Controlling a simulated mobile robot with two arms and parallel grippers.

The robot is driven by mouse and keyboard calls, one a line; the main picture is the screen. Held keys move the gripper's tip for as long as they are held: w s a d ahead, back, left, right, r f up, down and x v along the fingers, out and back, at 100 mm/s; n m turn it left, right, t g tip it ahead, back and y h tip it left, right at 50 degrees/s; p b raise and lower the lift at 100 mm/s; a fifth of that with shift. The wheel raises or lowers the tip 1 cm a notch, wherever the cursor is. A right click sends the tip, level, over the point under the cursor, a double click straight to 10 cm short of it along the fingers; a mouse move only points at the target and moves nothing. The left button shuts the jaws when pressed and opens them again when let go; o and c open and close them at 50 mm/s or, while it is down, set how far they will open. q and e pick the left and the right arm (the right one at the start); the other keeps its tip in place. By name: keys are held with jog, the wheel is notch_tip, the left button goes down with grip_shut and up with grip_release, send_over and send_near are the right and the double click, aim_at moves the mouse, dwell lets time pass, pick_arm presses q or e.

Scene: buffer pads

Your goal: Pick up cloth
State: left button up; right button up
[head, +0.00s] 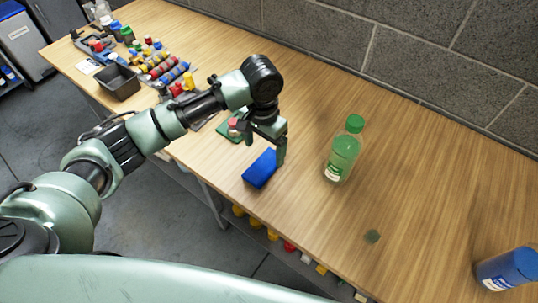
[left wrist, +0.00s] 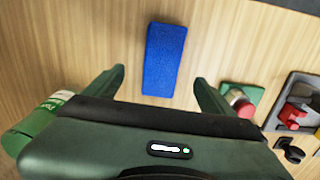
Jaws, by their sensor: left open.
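The blue cloth (head: 260,168) looks like a thick folded rectangular pad and lies flat on the wooden table near its front edge. In the left wrist view the cloth (left wrist: 163,58) is ahead of the palm, its near end between the fingertips. My left gripper (head: 280,150) is open and empty at the cloth's right end in the head view. In the left wrist view the left gripper (left wrist: 160,82) has a finger on each side, with gaps to the cloth. Its height above the table is hard to tell. My right gripper is not in view.
A green bottle (head: 343,150) stands right of the cloth. A green pad (left wrist: 243,97) with a red-topped object is close by. A dark tray (head: 120,82) and several small parts are at left.

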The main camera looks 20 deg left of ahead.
aim_at(264, 165)
pick_arm(q)
jog(key=shift+w+a+f, duration=0.15)
jog(key=shift+w+a, duration=0.05)
jog(key=shift+w, duration=0.2)
jog(key=shift+s+f, duration=0.1)
jog(key=shift+f, duration=0.25)
jog(key=shift+s+d+f+p, duration=0.1)
jog(key=shift+s+f+p, duration=0.15)
jog(key=shift+f, duration=0.35)
jog(key=shift+s+f+p, duration=0.2)
jog(key=shift+s+f, duration=0.05)
jog(key=shift+f, duration=0.35)
jog(key=f, duration=0.3)
jog(key=shift+w, duration=0.2)
jog(key=shift+f, duration=0.4)
jog(key=c, duration=1.5)
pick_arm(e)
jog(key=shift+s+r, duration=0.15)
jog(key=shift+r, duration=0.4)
